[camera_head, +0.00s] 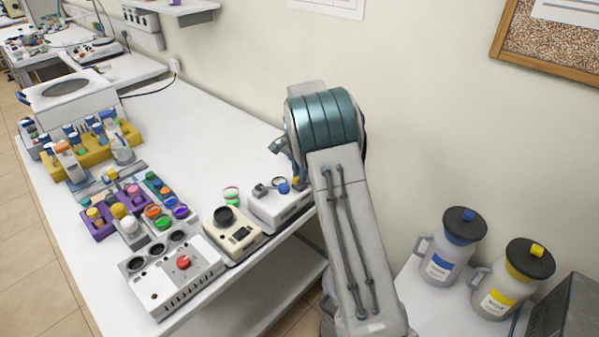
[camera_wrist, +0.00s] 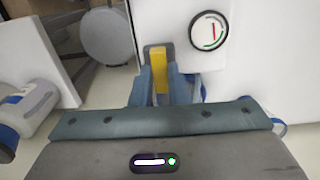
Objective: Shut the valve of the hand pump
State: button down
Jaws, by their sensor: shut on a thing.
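The hand pump shows in the head view as a low white device (camera_head: 272,210) at the table's right edge, with a blue ball on it, partly hidden by my arm. In the wrist view its white body (camera_wrist: 178,18) fills the top middle, with a round gauge (camera_wrist: 208,31) carrying red and green marks. A yellow lever, which looks like the pump's valve (camera_wrist: 160,74), stands between the blue fingers of my gripper (camera_wrist: 160,84). My gripper is shut on this yellow lever. The lever's yellow tip (camera_head: 296,181) also shows below my wrist in the head view.
A beige device with a black top (camera_head: 224,217) stands just left of the pump. A white box with a red knob (camera_head: 183,262) is nearer the front. Racks of coloured caps (camera_head: 105,215) fill the left. Two jugs (camera_head: 447,252) (camera_head: 513,283) stand right of my arm.

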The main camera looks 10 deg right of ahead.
jog(key=shift+r, duration=0.15)
jog(key=c, duration=1.4)
grip_release()
notch_tip(320, 180, up, 14)
jog(key=b, duration=0.1)
